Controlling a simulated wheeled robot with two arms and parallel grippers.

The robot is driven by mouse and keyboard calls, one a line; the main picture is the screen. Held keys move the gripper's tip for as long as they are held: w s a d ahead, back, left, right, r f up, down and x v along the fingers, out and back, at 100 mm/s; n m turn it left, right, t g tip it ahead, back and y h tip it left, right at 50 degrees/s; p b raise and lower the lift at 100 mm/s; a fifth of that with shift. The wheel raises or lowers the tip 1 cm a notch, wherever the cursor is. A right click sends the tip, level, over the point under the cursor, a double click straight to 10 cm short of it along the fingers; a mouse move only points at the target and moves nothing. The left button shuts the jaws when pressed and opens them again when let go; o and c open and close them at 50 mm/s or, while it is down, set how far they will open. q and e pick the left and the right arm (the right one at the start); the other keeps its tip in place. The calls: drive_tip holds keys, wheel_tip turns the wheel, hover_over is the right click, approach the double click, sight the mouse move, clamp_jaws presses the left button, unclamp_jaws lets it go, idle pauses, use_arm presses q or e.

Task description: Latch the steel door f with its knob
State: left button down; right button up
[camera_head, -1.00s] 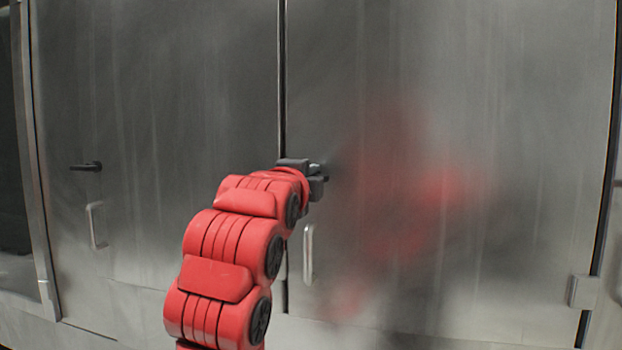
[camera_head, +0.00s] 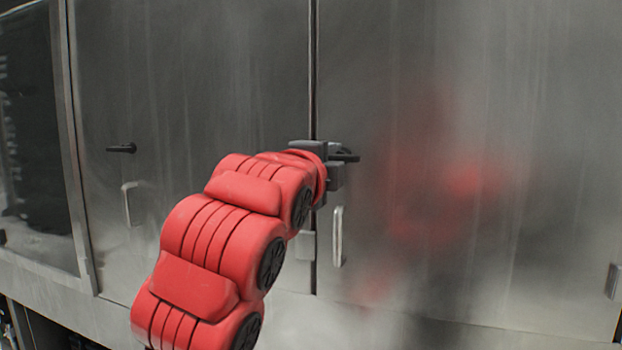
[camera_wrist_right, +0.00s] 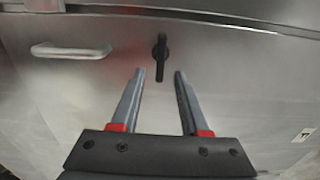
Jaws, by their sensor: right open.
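Steel door f (camera_head: 480,90) is the large panel right of the dark vertical seam and looks flush with its neighbour. Its black knob (camera_head: 347,157) points right in the head view, close to the seam. In the right wrist view the knob (camera_wrist_right: 160,57) appears between the fingertips of my right gripper (camera_wrist_right: 159,74), which is open and empty; I cannot tell how far in front of the door they are. In the head view my right gripper (camera_head: 334,166) is at the knob and partly covers it. My left gripper is not in view.
A pale pull handle (camera_head: 338,236) stands below the knob; it also shows in the wrist view (camera_wrist_right: 70,51). The left door (camera_head: 200,80) has its own black knob (camera_head: 121,148) and pull handle (camera_head: 131,204). A dark window (camera_head: 35,140) is at far left.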

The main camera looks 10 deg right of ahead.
drive_tip(key=b+v, duration=0.1)
drive_tip(key=v, duration=1)
drive_tip(key=shift+w, duration=0.15)
